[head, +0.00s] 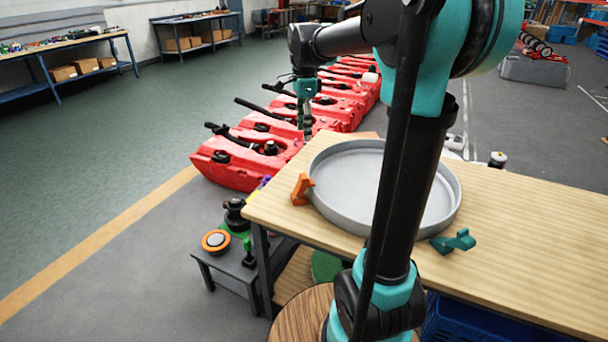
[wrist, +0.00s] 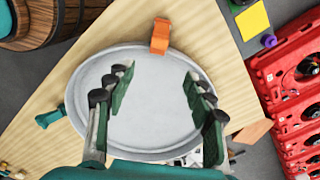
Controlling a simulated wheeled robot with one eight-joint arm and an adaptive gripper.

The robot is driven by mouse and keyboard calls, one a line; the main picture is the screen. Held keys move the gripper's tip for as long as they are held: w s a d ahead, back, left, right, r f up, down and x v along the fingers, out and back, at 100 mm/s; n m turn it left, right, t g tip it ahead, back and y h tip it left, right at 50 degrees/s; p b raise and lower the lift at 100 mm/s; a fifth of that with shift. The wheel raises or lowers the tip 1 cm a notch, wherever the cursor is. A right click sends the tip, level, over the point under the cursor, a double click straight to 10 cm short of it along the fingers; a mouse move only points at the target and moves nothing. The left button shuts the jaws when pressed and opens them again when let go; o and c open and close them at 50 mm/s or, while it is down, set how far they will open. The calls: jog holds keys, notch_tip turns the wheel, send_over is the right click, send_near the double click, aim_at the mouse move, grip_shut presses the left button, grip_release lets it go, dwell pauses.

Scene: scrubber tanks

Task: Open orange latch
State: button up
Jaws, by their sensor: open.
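The orange latch (head: 301,189) stands at the left rim of a round grey tray (head: 330,205) on the wooden table. In the wrist view the orange latch (wrist: 160,36) is at the top rim of the tray (wrist: 85,80), beyond my fingertips. A teal latch (head: 453,241) sits at the tray's front right rim; it also shows in the wrist view (wrist: 53,117). My gripper (head: 306,112) hangs above the far left side of the table. In the wrist view my gripper (wrist: 160,90) is open and empty, its fingers spread over the tray and apart from the orange latch.
The wooden table (head: 530,220) has bare room to the right of the tray. Red tanks (head: 240,160) stand in a row behind the table. A low dark stand (head: 228,268) with small parts is at the left. A blue crate (head: 470,322) is under the table.

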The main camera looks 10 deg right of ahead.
aim_at(304, 175)
notch_tip(304, 175, down, 17)
jog(key=shift+f, duration=0.1)
dwell(0.5)
grip_shut()
dwell(0.4)
